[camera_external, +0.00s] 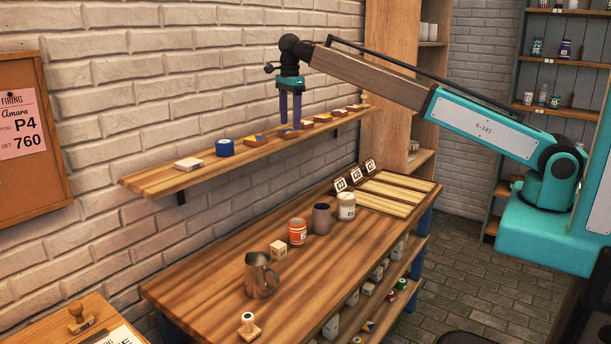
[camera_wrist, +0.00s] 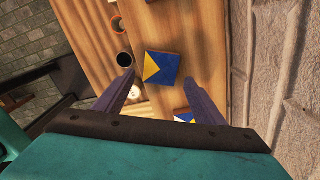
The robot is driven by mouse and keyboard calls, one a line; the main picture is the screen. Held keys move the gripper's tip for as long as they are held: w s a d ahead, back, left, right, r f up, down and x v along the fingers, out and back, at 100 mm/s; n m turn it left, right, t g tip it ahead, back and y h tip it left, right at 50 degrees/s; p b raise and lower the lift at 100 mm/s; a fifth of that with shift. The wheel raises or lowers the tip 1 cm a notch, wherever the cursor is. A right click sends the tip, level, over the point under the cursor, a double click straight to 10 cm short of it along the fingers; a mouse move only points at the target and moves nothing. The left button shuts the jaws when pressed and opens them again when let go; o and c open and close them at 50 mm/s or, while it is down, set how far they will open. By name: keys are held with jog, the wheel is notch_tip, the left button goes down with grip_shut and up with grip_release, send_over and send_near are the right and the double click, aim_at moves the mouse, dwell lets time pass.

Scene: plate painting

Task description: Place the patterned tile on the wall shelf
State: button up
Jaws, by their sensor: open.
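The wall shelf (camera_external: 152,181) is a long wooden board on the brick wall and holds a row of small pieces. A square blue-and-yellow patterned tile (camera_wrist: 162,68) lies on it, between my fingertips in the wrist view. A second patterned tile (camera_wrist: 184,117) shows partly, close to my right finger. In the external view, one tile (camera_external: 288,134) lies just under my fingers and another patterned tile (camera_external: 255,140) lies to its left. My gripper (camera_external: 290,124) points down over the shelf, open and empty. It also shows in the wrist view (camera_wrist: 159,78).
A blue round piece (camera_external: 225,147) and a pale block (camera_external: 188,164) sit toward the shelf's left end. Below, the workbench (camera_external: 205,285) carries a metal pitcher (camera_external: 260,274), several cups and a stamp (camera_external: 248,325). The brick wall is close behind the shelf.

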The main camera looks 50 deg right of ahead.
aim_at(290, 130)
notch_tip(290, 130, up, 9)
jog(key=p, duration=0.3)
jog(key=shift+r, duration=0.2)
dwell(0.8)
